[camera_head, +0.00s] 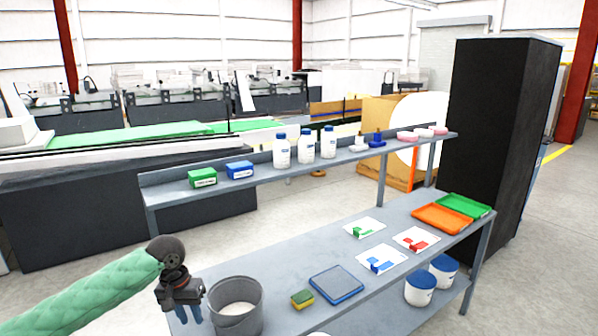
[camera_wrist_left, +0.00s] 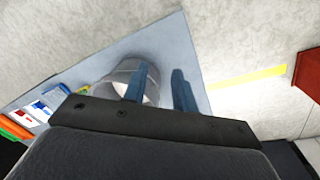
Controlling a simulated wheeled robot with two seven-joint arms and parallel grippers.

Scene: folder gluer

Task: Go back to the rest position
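My left gripper (camera_head: 186,313) is at the lower left in the head view, on the green-sleeved left arm, with its blue fingers pointing down beside the grey bucket (camera_head: 237,303). Part of the bucket (camera_wrist_left: 120,70) shows behind one finger there. I cannot tell whether the fingers touch its rim. My right gripper is not in view.
The grey workbench (camera_head: 400,212) carries a sponge (camera_head: 302,299), a blue-rimmed tray (camera_head: 336,284), and orange (camera_head: 441,217) and green (camera_head: 463,206) trays. The raised shelf (camera_head: 262,172) holds bottles and boxes. A black cabinet (camera_head: 497,135) stands at the right. Open floor lies left of the bench.

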